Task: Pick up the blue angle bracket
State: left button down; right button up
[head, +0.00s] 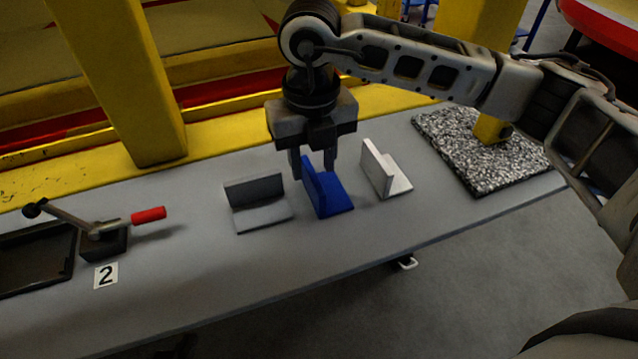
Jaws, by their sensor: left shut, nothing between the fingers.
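The blue angle bracket (325,194) stands on the grey table in the middle of the head view, its upright plate on the left and its flat foot to the right. My right gripper (313,170) points down at the far end of this bracket. Its two fingers are apart, one on each side of the upright plate's far top edge. I cannot tell whether either finger touches the bracket. My left gripper is not in view.
A dark grey angle bracket (258,204) stands close on the left and a white one (385,170) on the right. A speckled mat (470,150) lies further right. A red-handled clamp (120,222) is at the left. The table's front (300,265) is clear.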

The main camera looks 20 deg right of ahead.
aim_at(313, 174)
jog(key=f, duration=0.2)
jog(key=f+p, duration=0.1)
jog(key=f, duration=0.1)
jog(key=shift+s+a+f, duration=0.1)
jog(key=shift+s+f, duration=0.1)
jog(key=shift+f, duration=0.1)
grip_shut()
jog(key=shift+r, duration=0.1)
